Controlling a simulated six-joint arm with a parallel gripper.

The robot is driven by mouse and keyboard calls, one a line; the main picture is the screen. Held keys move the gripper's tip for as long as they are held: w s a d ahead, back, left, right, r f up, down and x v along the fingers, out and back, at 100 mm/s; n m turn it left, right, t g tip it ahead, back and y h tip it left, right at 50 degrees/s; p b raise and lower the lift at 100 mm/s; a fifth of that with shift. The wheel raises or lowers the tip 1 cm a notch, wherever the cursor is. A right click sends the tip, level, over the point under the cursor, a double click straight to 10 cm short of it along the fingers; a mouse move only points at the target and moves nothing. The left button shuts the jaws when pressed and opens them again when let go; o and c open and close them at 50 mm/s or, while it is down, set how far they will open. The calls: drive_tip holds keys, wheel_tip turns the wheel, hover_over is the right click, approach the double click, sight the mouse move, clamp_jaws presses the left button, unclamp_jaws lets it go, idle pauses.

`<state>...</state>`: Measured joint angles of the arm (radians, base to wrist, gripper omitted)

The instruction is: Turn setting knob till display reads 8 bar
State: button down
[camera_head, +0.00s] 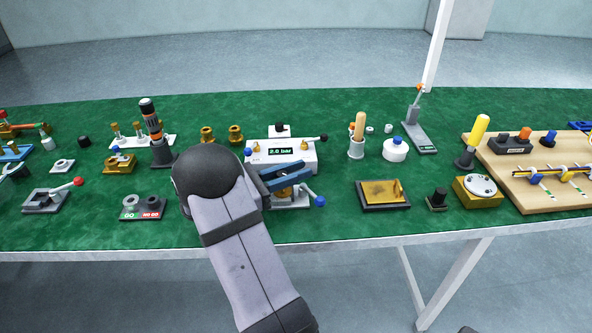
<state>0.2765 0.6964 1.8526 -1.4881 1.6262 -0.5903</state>
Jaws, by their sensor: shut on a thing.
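The white test unit (306,153) stands mid-table, with a small dark display (279,152) in green digits that seem to read 2.0 bar. The digits are small, so the decimal is uncertain. My gripper (298,173), with blue jaws, is low against the front of the unit, below the display. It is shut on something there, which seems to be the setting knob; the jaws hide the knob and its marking. A black knob (279,129) stands at the back of the unit, apart from my jaws.
A fixture with a blue ball handle (320,201) and brass part sits just under my gripper. A black lever (321,138) sticks out on the unit's right. A brass-topped tray (384,193) lies to the right. Bare green mat (340,222) shows at the front.

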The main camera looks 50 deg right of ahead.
drive_tip(key=shift+g, duration=0.3)
drive_tip(key=m+g+y+p, duration=0.2)
drive_tip(key=g, duration=0.1)
drive_tip(key=shift+s+a+r+m, duration=0.1)
drive_tip(key=shift+s+a+m, duration=0.1)
drive_tip(key=shift+s+m, duration=0.2)
drive_tip(key=shift+s+a+m+g+y+p, duration=0.15)
drive_tip(key=shift+a+m+g+y+p, duration=0.1)
drive_tip(key=shift+m+g+y, duration=0.55)
drive_tip(key=shift+s+a+m+g+y+p, duration=0.15)
drive_tip(key=shift+m+g+y+p, duration=0.1)
drive_tip(key=shift+m+g+y, duration=0.55)
drive_tip(key=c, duration=1.5)
unclamp_jaws()
drive_tip(key=shift+c, duration=0.2)
wheel_tip(320, 180, up, 10)
drive_tip(key=p, duration=0.1)
